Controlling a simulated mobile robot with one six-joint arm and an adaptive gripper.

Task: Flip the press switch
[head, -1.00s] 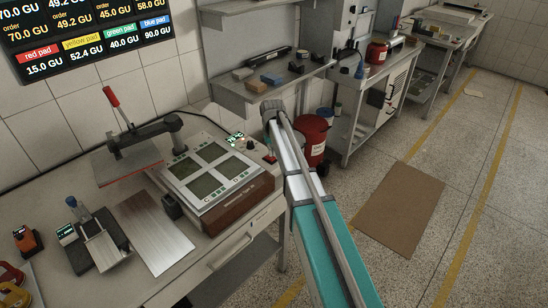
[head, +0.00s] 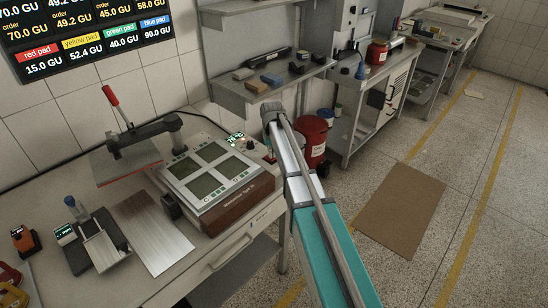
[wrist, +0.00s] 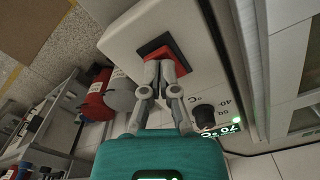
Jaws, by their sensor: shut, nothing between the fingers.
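The red press switch (wrist: 160,50) sits in a black frame on the pale top of the press unit, in the upper middle of the wrist view. My gripper (wrist: 159,68) is shut and empty. Its fingertips are right at the near edge of the red switch and overlap it in the picture; I cannot tell whether they touch. In the head view the press unit (head: 235,205) stands on the bench with its red-handled lever (head: 111,97) at the left. My arm covers its right side there, and the gripper is not clearly visible.
A black knob (wrist: 204,117) and a green-lit temperature display (wrist: 228,124) are close beside the gripper. Red canisters (head: 312,135) stand behind my arm. A shelf (head: 262,88) with small blocks is above the bench. Open floor lies to the right.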

